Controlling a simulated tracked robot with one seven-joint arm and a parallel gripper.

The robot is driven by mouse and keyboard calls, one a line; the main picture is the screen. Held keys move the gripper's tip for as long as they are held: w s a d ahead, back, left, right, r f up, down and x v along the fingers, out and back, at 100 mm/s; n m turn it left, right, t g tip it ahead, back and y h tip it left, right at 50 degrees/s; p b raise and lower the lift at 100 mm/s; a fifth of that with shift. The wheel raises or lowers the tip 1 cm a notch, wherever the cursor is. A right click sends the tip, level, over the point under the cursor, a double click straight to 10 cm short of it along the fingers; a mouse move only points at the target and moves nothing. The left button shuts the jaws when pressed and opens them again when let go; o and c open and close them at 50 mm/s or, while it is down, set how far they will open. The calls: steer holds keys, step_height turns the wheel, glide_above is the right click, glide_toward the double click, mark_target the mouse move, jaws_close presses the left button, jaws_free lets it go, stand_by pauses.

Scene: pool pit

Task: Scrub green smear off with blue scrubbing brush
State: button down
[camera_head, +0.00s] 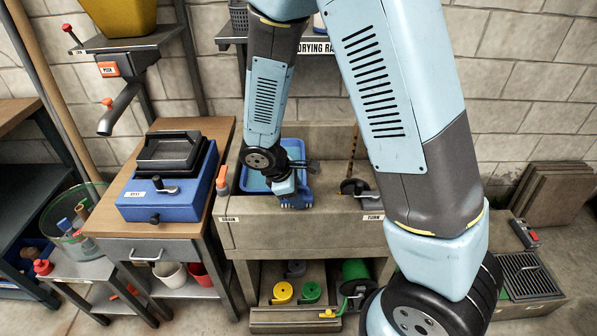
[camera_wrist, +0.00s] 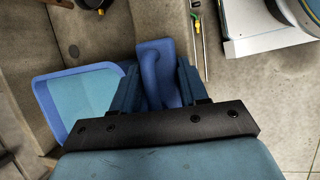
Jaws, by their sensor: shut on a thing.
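My gripper (camera_head: 287,188) is over the front edge of the concrete trough in the head view. In the wrist view its two fingers (camera_wrist: 157,88) are shut on the handle of a blue scrubbing brush (camera_wrist: 153,58). Part of the brush (camera_head: 296,203) shows below my gripper in the head view; its bristles are hard to make out. A blue tray (camera_head: 301,146) with a lighter blue-green inside lies in the trough, beside the brush. The tray is left of the fingers in the wrist view (camera_wrist: 47,106). I cannot make out a green smear in either view.
The concrete trough (camera_head: 335,238) has a black valve (camera_head: 355,187) at its right front. A wooden bench on the left carries a blue box press (camera_head: 168,185). Yellow and green round things (camera_head: 283,292) lie on the shelf below. A drain grate (camera_head: 528,274) is at the right.

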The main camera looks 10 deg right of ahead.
steer(key=r, duration=0.3)
steer(key=shift+s+d, duration=0.1)
steer(key=shift+d, duration=0.1)
steer(key=shift+a+r, duration=0.1)
steer(key=shift+r, duration=2.4)
steer(key=shift+f, duration=0.1)
